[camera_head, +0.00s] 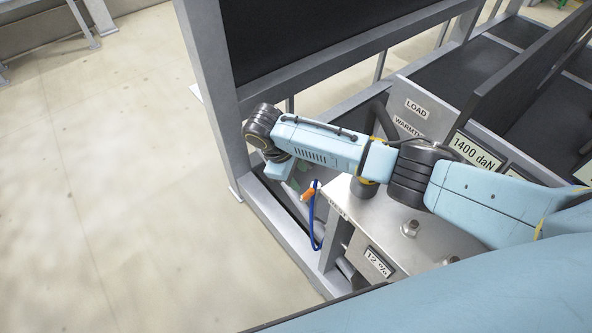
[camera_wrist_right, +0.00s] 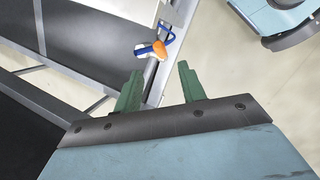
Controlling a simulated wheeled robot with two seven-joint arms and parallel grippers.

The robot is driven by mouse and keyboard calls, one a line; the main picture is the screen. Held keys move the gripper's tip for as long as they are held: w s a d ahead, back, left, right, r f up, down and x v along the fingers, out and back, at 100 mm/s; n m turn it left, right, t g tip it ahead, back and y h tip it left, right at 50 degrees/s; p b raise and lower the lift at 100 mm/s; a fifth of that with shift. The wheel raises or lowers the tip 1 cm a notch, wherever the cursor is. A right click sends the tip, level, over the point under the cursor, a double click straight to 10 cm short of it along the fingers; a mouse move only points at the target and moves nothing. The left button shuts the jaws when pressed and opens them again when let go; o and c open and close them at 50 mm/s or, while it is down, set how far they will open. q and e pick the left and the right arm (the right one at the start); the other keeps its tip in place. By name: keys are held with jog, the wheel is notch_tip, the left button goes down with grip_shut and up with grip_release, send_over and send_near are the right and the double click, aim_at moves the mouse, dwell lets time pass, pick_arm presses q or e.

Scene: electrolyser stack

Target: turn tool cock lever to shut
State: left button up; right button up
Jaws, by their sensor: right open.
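A small orange lever (camera_head: 308,196) with a blue hose or loop (camera_head: 316,228) hanging by it is at the left side of the steel-topped unit in the head view. In the right wrist view the orange lever (camera_wrist_right: 156,48) lies beyond the fingertips, with the blue piece (camera_wrist_right: 168,33) beside it. My right gripper (camera_head: 297,181) is just above and left of the lever in the head view. Its two green fingers are apart and empty in the wrist view (camera_wrist_right: 160,69). I cannot tell which way the lever is set. My left gripper is not in view.
A steel top plate (camera_head: 385,215) with bolts lies under my right arm. A "12 %" display (camera_head: 378,262) is on its front side. A grey frame post (camera_head: 212,90) and dark panel (camera_head: 300,35) stand behind. Open floor (camera_head: 100,200) is at the left.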

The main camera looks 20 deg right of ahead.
jog(key=shift+a+r, duration=0.1)
jog(key=shift+r, duration=0.25)
